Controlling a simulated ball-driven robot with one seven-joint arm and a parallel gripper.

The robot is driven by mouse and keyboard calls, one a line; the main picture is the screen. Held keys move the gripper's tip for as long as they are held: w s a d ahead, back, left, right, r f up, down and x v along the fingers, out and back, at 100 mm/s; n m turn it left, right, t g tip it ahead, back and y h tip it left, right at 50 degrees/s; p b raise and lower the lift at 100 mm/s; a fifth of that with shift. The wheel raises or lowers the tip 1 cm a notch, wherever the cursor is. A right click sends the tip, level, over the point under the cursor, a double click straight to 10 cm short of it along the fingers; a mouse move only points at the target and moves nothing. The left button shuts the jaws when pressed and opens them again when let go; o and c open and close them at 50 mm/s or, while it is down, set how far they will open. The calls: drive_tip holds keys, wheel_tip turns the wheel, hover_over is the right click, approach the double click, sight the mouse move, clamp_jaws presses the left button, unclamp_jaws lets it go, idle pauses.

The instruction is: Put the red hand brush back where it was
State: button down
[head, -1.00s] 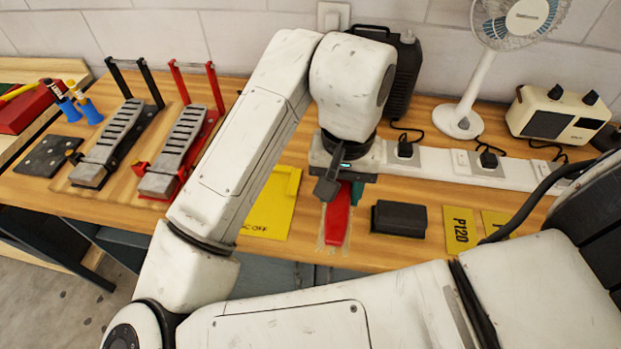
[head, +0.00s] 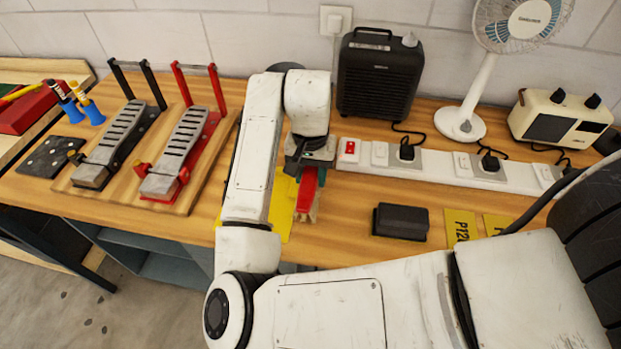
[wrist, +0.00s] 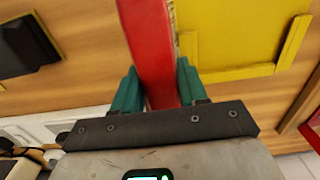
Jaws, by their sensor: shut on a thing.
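My gripper (wrist: 157,90) is shut on the red hand brush (wrist: 150,40), with its teal fingers on either side of it. In the head view the brush (head: 308,188) hangs below my gripper, near the right edge of a yellow plate (head: 284,206). A strip of tan bristles shows along one side of the brush. The yellow plate, with raised yellow edges, shows in the wrist view (wrist: 225,40) to the right of the brush. My arm hides part of the plate in the head view. I cannot tell how far the brush is above the bench.
A black block (head: 400,221) lies right of the brush, with yellow P120 sheets (head: 461,226) beyond it. A white power strip (head: 430,164) and a black heater (head: 378,77) are behind. Two pedals (head: 185,150) stand on a board at left. Bare wood lies between brush and block.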

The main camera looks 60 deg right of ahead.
drive_tip(key=shift+f, duration=0.95)
drive_tip(key=shift+f, duration=0.1)
drive_tip(key=shift+s+a+f, duration=0.1)
drive_tip(key=shift+f, duration=0.55)
drive_tip(key=c, duration=0.6)
unclamp_jaws()
drive_tip(key=shift+r, duration=0.15)
